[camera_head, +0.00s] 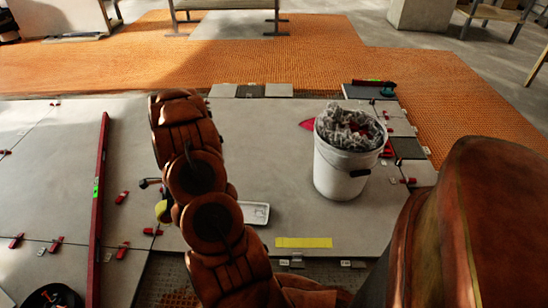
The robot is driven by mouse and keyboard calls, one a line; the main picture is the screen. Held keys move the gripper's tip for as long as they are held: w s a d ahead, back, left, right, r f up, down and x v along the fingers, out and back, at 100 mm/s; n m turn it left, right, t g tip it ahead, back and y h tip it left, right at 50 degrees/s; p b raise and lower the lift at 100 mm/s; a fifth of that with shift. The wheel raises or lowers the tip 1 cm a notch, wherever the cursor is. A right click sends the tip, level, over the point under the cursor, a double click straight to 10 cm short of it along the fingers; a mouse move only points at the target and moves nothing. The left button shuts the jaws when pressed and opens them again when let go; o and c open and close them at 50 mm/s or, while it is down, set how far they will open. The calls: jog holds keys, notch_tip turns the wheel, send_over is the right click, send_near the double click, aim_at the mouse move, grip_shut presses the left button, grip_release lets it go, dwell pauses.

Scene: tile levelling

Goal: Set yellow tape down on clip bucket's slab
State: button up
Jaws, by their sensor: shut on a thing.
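The clip bucket (341,172) is white and full of grey clips with a little red. It stands upright on the right part of a large grey slab (285,160). My gripper (160,196) is left of the bucket, mostly hidden behind my arm. It is shut on a small yellow thing, which I take for the yellow tape (161,211); only its left side shows past the arm. I cannot tell its height over the slab. A flat yellow strip (303,242) lies at the slab's near edge.
A long dark-red level (98,205) lies on the left slabs, with several red clips around. A small white tray (255,213) lies right of my arm. A black round container (55,298) is at bottom left. Clear slab lies between tray and bucket.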

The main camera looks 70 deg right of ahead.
jog(key=s+a+f+m+h+b, duration=0.1)
jog(key=s+a+f+m, duration=0.1)
jog(key=s+f, duration=0.4)
jog(key=s+a+f+m+t+h, duration=0.1)
jog(key=s+a+f+m, duration=0.1)
jog(key=s+f, duration=0.4)
jog(key=shift+s+a+f+m+b, duration=0.4)
jog(key=shift+s+m, duration=0.4)
jog(key=shift+s, duration=0.75)
jog(key=w+d+f+b, duration=0.1)
jog(key=w+d+b, duration=0.1)
jog(key=w+d, duration=0.1)
jog(key=w+d+f+b, duration=0.2)
jog(key=w+d, duration=0.2)
jog(key=w, duration=0.1)
jog(key=w+d+f+b, duration=0.2)
jog(key=w+d, duration=0.1)
jog(key=d, duration=0.1)
jog(key=shift+w+f, duration=0.1)
jog(key=shift+w, duration=0.3)
